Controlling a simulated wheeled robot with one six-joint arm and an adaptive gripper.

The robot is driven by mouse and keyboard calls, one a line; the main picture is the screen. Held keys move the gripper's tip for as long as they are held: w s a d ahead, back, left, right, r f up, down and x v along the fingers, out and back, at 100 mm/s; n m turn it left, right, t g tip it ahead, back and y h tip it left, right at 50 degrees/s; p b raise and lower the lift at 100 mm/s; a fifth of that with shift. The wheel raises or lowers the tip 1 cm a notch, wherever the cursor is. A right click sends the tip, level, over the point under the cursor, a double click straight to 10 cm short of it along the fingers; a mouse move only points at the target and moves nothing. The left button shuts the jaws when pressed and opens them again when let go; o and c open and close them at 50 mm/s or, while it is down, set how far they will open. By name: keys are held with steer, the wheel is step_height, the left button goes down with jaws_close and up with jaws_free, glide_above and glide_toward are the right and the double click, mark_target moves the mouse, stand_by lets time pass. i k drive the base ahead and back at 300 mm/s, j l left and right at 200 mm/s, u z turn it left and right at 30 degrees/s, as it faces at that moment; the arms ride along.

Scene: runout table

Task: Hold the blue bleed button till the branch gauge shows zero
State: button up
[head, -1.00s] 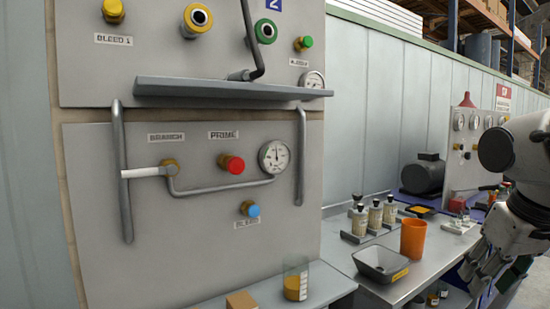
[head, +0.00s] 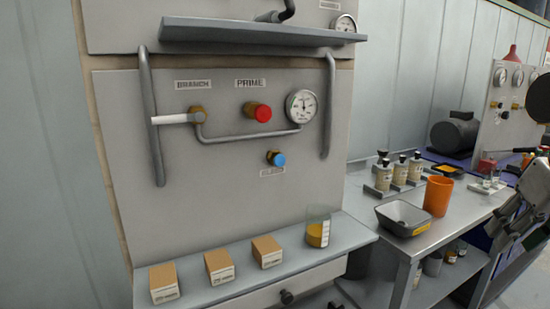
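The blue bleed button (head: 279,160) sits in a brass collar low on the grey panel, above a small label too blurred to read. The branch gauge (head: 302,106) is a round white dial above and right of it; its needle looks roughly upright, but the scale is too small to read. A pipe links it to the BRANCH valve, whose white lever (head: 172,119) lies level, pointing left. The red PRIME button (head: 258,112) is between them. My gripper (head: 512,218) is at the right edge, far from the blue button, partly cut off; its finger opening is unclear.
A grey shelf (head: 250,38) juts out above the panel, with vertical bars (head: 153,130) at both sides. The ledge below (head: 205,289) holds several cardboard boxes and a beaker of amber liquid (head: 318,233). A black tray (head: 402,217) and orange cup (head: 438,196) stand on the right bench.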

mark_target(280, 160)
steer(key=k+j+u, duration=0.1)
steer(key=j+u, duration=0.35)
steer(key=j, duration=0.3)
steer(key=j+u, duration=0.45)
steer(key=j, duration=0.35)
steer(key=i, duration=0.05)
